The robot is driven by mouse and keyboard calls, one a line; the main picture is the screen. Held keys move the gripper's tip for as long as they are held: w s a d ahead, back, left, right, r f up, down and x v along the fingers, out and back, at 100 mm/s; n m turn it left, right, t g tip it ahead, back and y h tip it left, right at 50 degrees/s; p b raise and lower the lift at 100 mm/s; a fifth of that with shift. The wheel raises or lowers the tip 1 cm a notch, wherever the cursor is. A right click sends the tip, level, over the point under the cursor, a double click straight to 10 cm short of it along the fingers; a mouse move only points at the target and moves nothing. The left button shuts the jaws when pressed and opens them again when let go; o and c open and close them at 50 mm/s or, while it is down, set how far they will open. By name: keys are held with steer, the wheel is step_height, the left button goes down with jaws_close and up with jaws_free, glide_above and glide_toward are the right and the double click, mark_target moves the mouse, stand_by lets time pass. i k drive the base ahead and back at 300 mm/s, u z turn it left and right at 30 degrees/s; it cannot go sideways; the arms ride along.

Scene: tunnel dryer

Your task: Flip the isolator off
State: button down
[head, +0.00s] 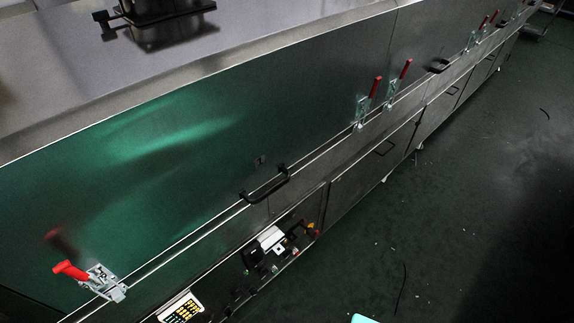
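A control panel (237,272) is set low in the dryer's side, at the bottom middle of the head view. A small red and yellow part (312,230) sits at its right end and looks like the isolator. It is too small to tell which way its handle is turned. My gripper is not in view.
The panel also carries a white-faced unit (271,238) and a keypad with yellow keys (182,309). A black handle (266,186) juts out above it. A red-handled toggle clamp (90,278) is at lower left, with several more further along. The dark green floor (470,200) at right is mostly clear.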

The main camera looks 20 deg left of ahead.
mark_target(257, 260)
steer(key=u, duration=1.65)
steer(key=k, duration=0.95)
steer(key=z, duration=0.45)
